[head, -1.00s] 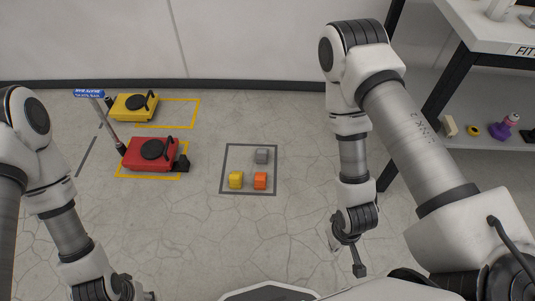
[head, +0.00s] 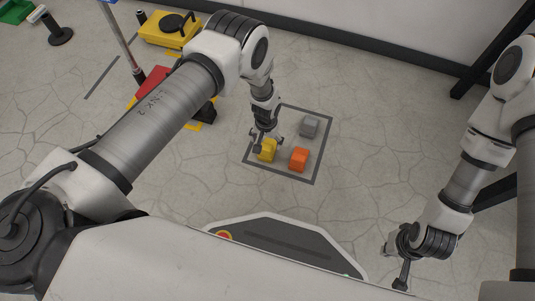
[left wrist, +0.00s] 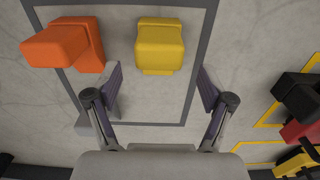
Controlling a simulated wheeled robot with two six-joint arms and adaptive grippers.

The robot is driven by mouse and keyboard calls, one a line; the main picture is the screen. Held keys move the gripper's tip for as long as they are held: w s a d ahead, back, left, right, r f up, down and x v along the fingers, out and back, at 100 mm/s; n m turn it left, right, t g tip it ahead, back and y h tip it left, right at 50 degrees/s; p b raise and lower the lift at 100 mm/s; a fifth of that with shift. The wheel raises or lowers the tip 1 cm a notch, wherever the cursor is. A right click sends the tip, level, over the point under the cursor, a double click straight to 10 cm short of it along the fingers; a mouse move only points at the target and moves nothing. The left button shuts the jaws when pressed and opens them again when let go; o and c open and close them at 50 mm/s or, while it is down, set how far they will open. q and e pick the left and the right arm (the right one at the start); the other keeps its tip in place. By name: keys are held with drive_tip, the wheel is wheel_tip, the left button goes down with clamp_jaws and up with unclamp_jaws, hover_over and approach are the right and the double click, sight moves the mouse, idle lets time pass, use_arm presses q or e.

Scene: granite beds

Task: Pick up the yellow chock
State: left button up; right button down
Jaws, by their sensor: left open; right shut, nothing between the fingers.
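The yellow chock (head: 267,150) sits on the floor inside a dark square outline (head: 314,183). My left gripper (head: 266,140) is over it in the head view and partly hides it. In the left wrist view, the yellow chock (left wrist: 160,45) lies ahead of the open fingers of my left gripper (left wrist: 158,85), roughly centred, with nothing between them. My right gripper (head: 397,262) is at the lower right, shut and empty, away from the chocks.
An orange chock (head: 299,159) sits close beside the yellow one, and a grey chock (head: 310,126) is behind. A red machine (head: 150,86) and a yellow machine (head: 166,29) stand to the left near a pole (head: 119,45).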

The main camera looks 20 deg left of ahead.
use_arm(q)
wheel_tip(320, 180, down, 5)
drive_tip(key=b, duration=0.3)
drive_tip(key=shift+w+d, duration=0.1)
drive_tip(key=shift+r, duration=0.1)
drive_tip(key=shift+c, duration=0.7)
drive_tip(key=c, duration=1.4)
